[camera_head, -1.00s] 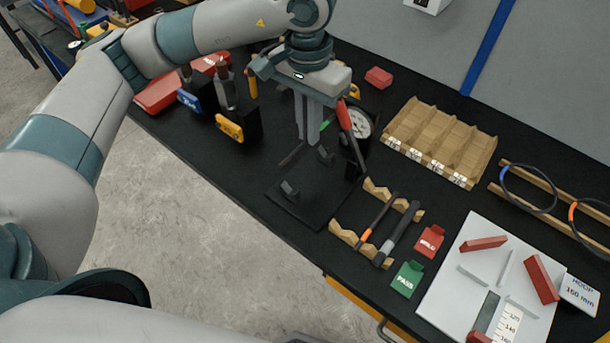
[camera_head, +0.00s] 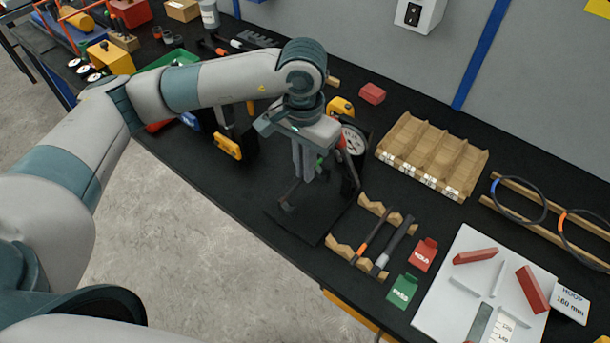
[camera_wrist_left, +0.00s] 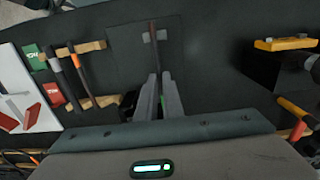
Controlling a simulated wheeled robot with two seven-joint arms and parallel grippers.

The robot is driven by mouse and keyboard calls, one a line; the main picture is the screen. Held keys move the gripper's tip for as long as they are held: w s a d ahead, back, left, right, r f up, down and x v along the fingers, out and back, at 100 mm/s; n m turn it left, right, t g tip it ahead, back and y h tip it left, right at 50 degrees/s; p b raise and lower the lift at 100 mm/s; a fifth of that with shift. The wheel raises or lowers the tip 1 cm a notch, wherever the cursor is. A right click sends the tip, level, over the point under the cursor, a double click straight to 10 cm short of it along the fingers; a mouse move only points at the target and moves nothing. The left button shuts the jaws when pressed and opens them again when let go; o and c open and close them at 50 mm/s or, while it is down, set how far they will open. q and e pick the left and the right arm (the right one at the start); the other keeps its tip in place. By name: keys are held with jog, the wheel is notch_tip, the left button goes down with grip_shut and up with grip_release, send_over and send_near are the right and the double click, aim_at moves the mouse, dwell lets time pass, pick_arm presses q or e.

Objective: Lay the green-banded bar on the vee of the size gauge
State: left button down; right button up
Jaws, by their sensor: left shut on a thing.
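My left gripper (camera_head: 303,178) is shut on the green-banded bar (camera_head: 294,190), a thin dark rod whose green band (camera_head: 319,160) shows just beside the fingers. The gripper points down over the size gauge, which has a black base plate (camera_head: 312,222) and a round dial (camera_head: 354,140) behind. The bar's near end is low by the gauge's front vee block (camera_head: 286,205); I cannot tell if it touches. In the left wrist view the bar (camera_wrist_left: 153,50) runs out from between the fingers (camera_wrist_left: 158,98) over the plate (camera_wrist_left: 125,55). The fingers hide the far vee. My right gripper is out of view.
A wooden notched rack (camera_head: 343,250) holds two bars right of the gauge. Red (camera_head: 424,254) and green (camera_head: 403,291) tags lie beside it. A wooden sorting tray (camera_head: 432,155) stands behind. A white hoop board (camera_head: 450,300) is at right. A yellow-labelled block (camera_head: 228,146) stands left.

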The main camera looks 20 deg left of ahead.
pick_arm(q)
jog(key=shift+f, duration=0.35)
notch_tip(320, 180, down, 3)
jog(key=shift+r+p, duration=0.15)
jog(key=shift+p, duration=0.65)
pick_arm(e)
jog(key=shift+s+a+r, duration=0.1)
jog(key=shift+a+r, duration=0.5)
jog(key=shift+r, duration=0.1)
pick_arm(q)
jog(key=shift+f, duration=0.2)
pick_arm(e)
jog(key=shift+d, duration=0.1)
pick_arm(q)
jog(key=shift+f+b, duration=0.25)
jog(key=shift+b, duration=0.3)
jog(key=c, duration=1.9)
grip_release()
jog(key=shift+r, duration=0.1)
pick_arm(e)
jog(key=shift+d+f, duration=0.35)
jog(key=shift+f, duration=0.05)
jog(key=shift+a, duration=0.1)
